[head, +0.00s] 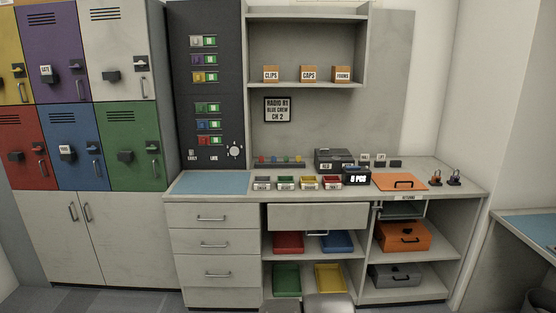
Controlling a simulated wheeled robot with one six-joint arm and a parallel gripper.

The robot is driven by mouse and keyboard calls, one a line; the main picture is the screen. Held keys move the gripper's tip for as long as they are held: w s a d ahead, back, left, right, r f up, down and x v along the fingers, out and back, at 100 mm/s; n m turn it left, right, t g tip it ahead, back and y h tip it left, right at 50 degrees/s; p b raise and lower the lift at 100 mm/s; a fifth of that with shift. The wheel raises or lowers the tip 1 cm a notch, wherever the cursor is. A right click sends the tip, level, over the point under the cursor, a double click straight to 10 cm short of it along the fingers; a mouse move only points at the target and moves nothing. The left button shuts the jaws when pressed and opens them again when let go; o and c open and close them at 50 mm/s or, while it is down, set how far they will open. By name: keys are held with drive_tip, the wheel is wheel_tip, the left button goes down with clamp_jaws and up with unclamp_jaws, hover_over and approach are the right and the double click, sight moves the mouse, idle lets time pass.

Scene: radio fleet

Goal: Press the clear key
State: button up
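A dark device (334,158) stands at the back of the workbench, with a small tag on its front that seems to read "RED". Just right of it is a row of small dark blocks, possibly keys: one (365,163), a second (380,163) and a third (395,164). The first two have small white labels above them, too small to read surely. I cannot tell which is the clear key. A black display (356,177) reading about "0 PCS" stands in front of them. My gripper is not in view.
Small labelled bins (262,183) line the bench's front, left of the display. A blue mat (212,183) lies at left. A drawer (317,216) below seems to stick out. Lockers (136,145) stand left.

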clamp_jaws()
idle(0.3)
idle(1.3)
